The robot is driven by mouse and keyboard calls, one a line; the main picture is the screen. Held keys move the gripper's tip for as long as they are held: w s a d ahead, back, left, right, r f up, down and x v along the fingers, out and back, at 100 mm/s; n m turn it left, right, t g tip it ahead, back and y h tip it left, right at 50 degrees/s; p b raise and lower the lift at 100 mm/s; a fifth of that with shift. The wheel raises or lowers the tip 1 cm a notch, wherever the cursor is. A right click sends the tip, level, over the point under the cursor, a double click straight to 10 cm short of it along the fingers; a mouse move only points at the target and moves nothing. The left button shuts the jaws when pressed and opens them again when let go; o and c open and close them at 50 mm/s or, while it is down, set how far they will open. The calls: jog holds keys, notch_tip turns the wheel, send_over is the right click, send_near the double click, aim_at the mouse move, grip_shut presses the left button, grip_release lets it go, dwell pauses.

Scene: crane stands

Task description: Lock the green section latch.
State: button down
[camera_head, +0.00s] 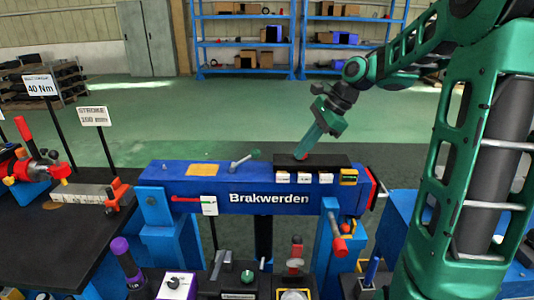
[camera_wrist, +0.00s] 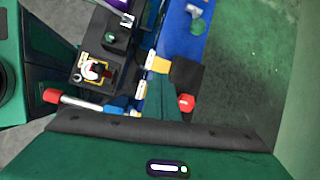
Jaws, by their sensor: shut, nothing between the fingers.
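A long blue beam marked "Brakwerden" (camera_head: 222,208) lies across the middle of the head view. My gripper (camera_head: 301,156) is shut and empty, pointing down at the black block (camera_head: 340,165) on the beam's right part, right of the lever. A red knob (camera_wrist: 186,102) is beside the fingers in the wrist view; contact is unclear.
A red-ended handle (camera_head: 339,245) sticks out from the beam's front right. Small control boxes (camera_head: 240,283) stand in front below. A black table (camera_head: 65,240) with red clamps and signs is at the left. The green floor behind the beam is clear.

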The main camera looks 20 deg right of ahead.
jog(key=w+r+m+y, duration=0.2)
jog(key=w+r+m, duration=0.1)
jog(key=w+m, duration=0.1)
jog(key=shift+w+a+r+t+y, duration=0.25)
jog(key=shift+w+r+t+y, duration=0.1)
jog(key=shift+w+t+y, duration=0.05)
jog(key=x, duration=1)
jog(key=shift+a, duration=0.1)
